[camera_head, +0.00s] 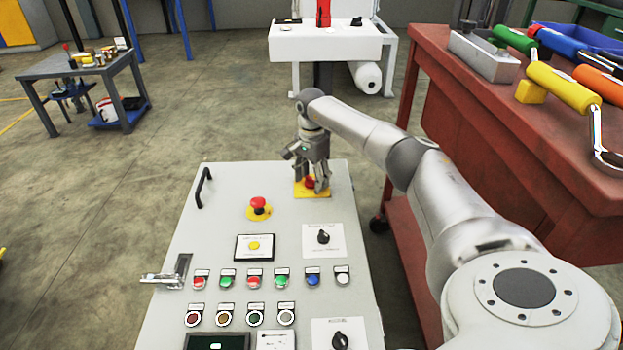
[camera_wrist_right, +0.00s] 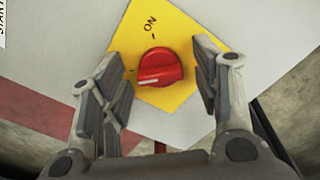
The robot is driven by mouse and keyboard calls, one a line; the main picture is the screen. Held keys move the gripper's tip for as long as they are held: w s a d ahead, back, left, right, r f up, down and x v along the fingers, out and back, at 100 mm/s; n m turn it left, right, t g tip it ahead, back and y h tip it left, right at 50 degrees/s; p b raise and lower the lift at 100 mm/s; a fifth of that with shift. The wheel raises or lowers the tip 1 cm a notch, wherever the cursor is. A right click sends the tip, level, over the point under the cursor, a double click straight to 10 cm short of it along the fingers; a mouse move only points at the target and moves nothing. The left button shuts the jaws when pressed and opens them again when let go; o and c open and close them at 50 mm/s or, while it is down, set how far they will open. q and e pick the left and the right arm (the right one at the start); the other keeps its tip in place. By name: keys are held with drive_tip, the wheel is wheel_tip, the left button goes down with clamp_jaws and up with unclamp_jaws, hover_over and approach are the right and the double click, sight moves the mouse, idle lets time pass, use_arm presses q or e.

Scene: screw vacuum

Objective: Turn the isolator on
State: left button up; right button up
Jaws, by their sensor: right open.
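The isolator is a red rotary knob (camera_head: 309,183) on a yellow square plate (camera_head: 300,194) at the far end of the grey control panel. In the right wrist view the red knob (camera_wrist_right: 160,67) has a pale line toward its left lower side, and "ON" is printed on the yellow plate (camera_wrist_right: 158,22) above it. My right gripper (camera_head: 306,172) is over the isolator, pointing down. In the wrist view the right gripper's (camera_wrist_right: 164,76) fingers are open on either side of the knob, with gaps to it. My left gripper is not in view.
The control panel (camera_head: 215,235) carries a red emergency stop (camera_head: 258,205), coloured buttons, black rotary switches and a handle (camera_head: 203,187). A red workbench (camera_head: 450,75) with tools stands close on the right, beside my right arm. A white table (camera_head: 330,45) stands behind the panel.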

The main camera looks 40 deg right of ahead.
drive_tip(key=c, duration=1)
drive_tip(key=shift+c, duration=0.2)
